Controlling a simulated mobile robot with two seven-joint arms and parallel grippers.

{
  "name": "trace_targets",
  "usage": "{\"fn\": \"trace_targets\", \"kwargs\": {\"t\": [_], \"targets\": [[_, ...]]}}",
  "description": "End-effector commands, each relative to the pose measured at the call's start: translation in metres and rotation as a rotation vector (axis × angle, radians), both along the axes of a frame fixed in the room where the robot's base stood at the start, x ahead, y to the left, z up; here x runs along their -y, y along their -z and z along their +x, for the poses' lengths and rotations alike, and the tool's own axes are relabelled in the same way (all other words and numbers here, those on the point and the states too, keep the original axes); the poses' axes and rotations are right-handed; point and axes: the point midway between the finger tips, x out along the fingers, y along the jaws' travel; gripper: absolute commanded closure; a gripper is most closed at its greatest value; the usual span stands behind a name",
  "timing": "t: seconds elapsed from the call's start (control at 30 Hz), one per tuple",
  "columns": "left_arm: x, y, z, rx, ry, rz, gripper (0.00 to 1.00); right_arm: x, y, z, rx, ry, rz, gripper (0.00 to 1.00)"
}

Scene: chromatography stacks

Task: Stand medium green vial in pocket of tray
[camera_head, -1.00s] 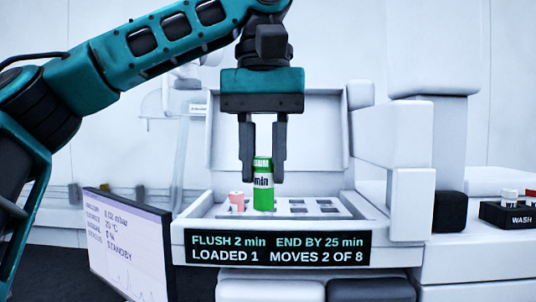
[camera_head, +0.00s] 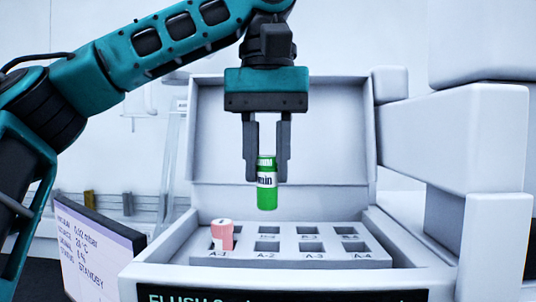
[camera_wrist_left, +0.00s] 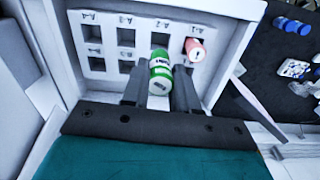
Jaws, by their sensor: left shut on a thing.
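The green vial (camera_head: 267,184) has a white label ending in "min" and is upright between the fingers of my left gripper (camera_head: 267,165). The gripper is shut on its upper part and holds it above the tray (camera_head: 287,255). In the left wrist view the vial (camera_wrist_left: 160,75) shows between the two fingers (camera_wrist_left: 160,90). The tray has two rows of square pockets, the front row marked A-1 to A-4. A pink vial (camera_head: 222,236) stands in the A-1 pocket. The other visible pockets look empty. My right gripper is not in view.
The tray sits in a white case with a raised lid (camera_head: 285,130) behind it. A screen reading STANDBY (camera_head: 98,260) stands at left. White machine blocks (camera_head: 455,135) rise at right. Blue-capped items (camera_wrist_left: 290,25) lie on a dark surface in the wrist view.

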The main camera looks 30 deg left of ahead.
Motion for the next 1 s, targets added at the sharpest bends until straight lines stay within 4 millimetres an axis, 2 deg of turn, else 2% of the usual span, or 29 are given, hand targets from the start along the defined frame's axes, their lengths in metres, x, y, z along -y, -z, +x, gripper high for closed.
{"fn": "trace_targets", "kwargs": {"t": [0.5,1.0], "targets": [[0.0,0.036,0.0,-0.001,0.0,0.0,1.0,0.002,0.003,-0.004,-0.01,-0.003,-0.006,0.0],[0.0,0.04,0.0,0.0,0.0,-0.001,1.0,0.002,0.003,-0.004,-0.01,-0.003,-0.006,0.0]]}}
